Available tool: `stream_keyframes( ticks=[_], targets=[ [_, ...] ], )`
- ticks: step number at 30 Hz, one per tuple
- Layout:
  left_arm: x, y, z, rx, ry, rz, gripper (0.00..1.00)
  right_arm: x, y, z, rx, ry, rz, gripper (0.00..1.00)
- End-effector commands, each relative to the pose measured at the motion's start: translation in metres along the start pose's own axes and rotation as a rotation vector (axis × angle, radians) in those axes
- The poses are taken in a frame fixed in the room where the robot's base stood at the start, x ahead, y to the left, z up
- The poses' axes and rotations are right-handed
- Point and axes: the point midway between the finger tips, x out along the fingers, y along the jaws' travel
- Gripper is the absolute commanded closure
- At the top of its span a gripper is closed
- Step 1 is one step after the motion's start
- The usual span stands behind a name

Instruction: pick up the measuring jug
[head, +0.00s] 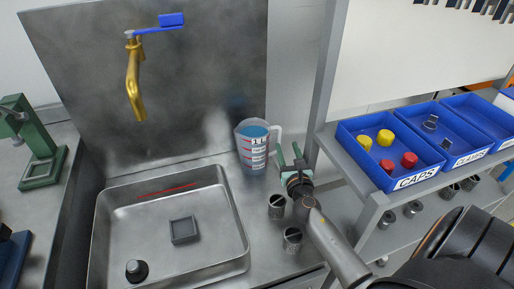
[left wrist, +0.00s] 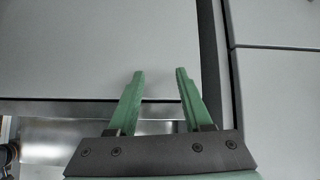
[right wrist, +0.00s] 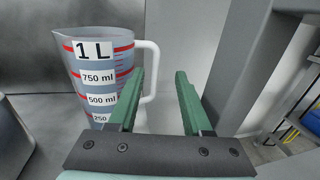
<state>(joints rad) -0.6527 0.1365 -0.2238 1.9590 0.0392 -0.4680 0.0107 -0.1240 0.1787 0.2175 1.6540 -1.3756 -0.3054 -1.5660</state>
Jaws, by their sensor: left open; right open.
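The measuring jug (head: 253,150) stands upright on the steel counter, right of the sink basin. It is clear with red bands, "1 L" markings, bluish inside at the top, and a white handle on its right. My right gripper (head: 289,153) is open just right of the handle. In the right wrist view the jug (right wrist: 92,75) stands at the left, and my open right gripper (right wrist: 161,78) has its left finger overlapping the handle's edge in the picture; I cannot tell if they touch. My left gripper (left wrist: 159,75) is open and empty before a plain pale panel.
The sink basin (head: 122,224) holds a square grey piece (head: 184,230) and a dark round knob (head: 137,270). Metal cylinders (head: 276,206) stand below my right gripper. A shelf post (head: 325,85) and blue bins (head: 391,148) stand close on the right. A brass tap (head: 134,80) hangs above the sink.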

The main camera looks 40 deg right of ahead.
Motion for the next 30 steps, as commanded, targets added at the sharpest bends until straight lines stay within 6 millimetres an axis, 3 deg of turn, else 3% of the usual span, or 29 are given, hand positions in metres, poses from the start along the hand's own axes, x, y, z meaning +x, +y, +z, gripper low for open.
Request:
stream_keyframes(
  ticks=[3, 10, 19, 29, 30],
  targets=[
    [0.001, -0.001, 0.001, 0.000, 0.000, -0.001, 0.50, 0.015, 0.000, 0.000, 0.000, -0.001, -0.001, 0.51],
    [0.002, -0.001, 0.002, 0.000, 0.000, -0.001, 0.50, 0.029, 0.002, -0.001, 0.001, -0.001, 0.000, 0.51],
    [0.006, 0.002, -0.002, 0.001, 0.011, 0.008, 0.50, 0.067, 0.006, -0.003, 0.000, -0.002, -0.001, 0.51],
    [0.006, 0.006, -0.003, 0.004, 0.010, 0.017, 0.50, 0.073, 0.006, -0.003, 0.000, 0.000, 0.000, 0.51],
    [0.006, 0.006, -0.003, 0.004, 0.010, 0.016, 0.50, 0.073, 0.006, -0.003, 0.000, 0.000, 0.000, 0.54]
  ],
)
